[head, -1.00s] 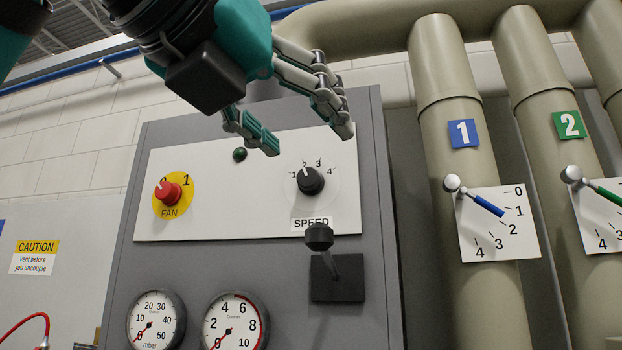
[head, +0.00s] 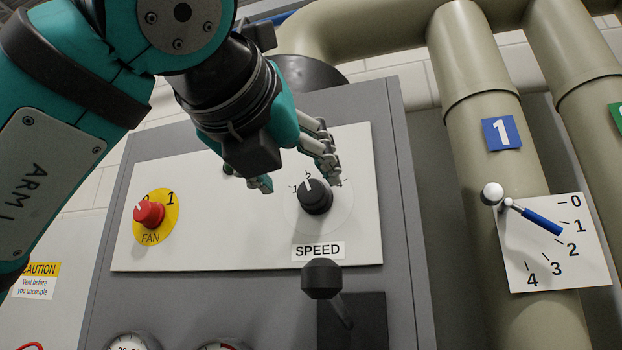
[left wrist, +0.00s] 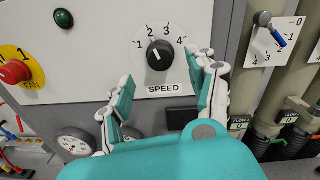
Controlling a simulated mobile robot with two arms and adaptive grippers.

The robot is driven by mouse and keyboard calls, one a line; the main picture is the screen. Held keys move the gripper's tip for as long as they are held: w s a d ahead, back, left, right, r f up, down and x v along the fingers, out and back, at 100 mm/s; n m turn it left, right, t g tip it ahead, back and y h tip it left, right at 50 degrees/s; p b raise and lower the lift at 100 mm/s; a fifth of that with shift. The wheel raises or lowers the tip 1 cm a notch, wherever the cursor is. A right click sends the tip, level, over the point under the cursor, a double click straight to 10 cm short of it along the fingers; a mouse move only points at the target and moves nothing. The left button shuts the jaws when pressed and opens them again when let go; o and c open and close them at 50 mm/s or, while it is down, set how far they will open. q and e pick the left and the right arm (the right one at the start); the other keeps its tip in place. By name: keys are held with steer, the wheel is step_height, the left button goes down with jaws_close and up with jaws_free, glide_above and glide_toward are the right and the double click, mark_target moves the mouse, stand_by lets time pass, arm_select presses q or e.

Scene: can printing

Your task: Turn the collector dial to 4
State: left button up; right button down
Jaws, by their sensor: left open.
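The collector's speed dial is a black round knob (head: 315,197) on a white panel, above a SPEED label, with the marks 1 to 4 around its top. Its white pointer line points up and slightly left, at about 2. The knob also shows in the left wrist view (left wrist: 160,55), with all four marks readable. My left gripper (head: 299,178) is open, with its fingers just above and in front of the knob in the head view. In the left wrist view the fingers stand apart, below and on either side of the knob, with nothing between them. My right gripper is not in view.
A red FAN knob (head: 149,214) on a yellow disc sits left on the panel (head: 230,245). A black lever (head: 322,279) juts out below the dial. Gauges are lower down. A pipe (head: 470,130) with a blue-handled lever (head: 540,221) stands to the right.

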mark_target(309, 190)
arm_select(q)
steer(key=p+x, duration=0.2)
steer(key=x, duration=0.3)
steer(key=shift+w+r, duration=0.2)
steer(key=shift+w+d+f+p, duration=0.2)
steer(key=shift+w+p, duration=0.1)
steer(key=shift+w, duration=0.25)
steer(key=shift+s, duration=0.1)
steer(key=c, duration=1.1)
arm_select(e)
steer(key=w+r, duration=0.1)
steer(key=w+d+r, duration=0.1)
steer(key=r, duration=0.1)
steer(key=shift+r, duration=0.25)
